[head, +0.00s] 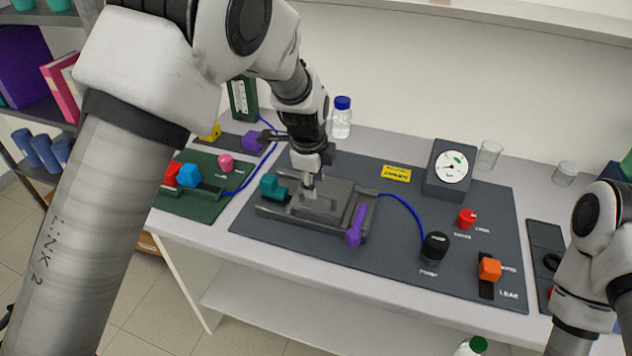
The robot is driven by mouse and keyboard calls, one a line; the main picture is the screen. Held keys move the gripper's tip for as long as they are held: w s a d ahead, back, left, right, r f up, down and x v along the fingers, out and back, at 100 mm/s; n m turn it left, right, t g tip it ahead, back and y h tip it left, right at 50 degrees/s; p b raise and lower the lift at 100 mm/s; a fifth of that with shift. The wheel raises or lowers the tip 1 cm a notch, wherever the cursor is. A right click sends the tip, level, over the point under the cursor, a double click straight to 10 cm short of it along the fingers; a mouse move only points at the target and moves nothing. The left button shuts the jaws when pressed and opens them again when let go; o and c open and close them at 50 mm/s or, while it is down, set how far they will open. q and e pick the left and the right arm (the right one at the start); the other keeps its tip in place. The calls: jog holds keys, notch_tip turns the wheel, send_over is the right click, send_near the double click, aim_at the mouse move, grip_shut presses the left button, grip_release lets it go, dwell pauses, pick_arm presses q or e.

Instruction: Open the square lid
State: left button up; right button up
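The square lid (335,199) is a grey plate lying flat on a low grey rig on the dark mat. A teal clamp block (271,187) sits at the rig's left side and a purple lever (356,228) at its right front. My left gripper (309,188) points down over the lid's left-middle part, at or just above a small light-coloured piece there. Its fingertips are small and partly merged with that piece, so their opening and any grip cannot be made out. My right arm shows at the right edge; its gripper is out of view.
A gauge box (450,168), a red knob (466,218), a black knob (435,246) and an orange switch (489,269) stand on the mat to the right. A blue tube (405,207) runs from the rig. A blue-capped bottle (342,120) stands behind.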

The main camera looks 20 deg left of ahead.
pick_arm(q)
send_over(316, 207)
jog(key=w, duration=0.1)
jog(key=x, duration=0.4)
jog(key=shift+s+f, duration=0.3)
jog(key=shift+s+r, duration=0.1)
jog(key=shift+s, duration=0.1)
jog(key=shift+s+r, duration=0.2)
jog(key=shift+s, duration=0.05)
jog(key=c, duration=0.3)
jog(key=shift+s+r, duration=0.1)
jog(key=shift+s, duration=0.05)
grip_shut()
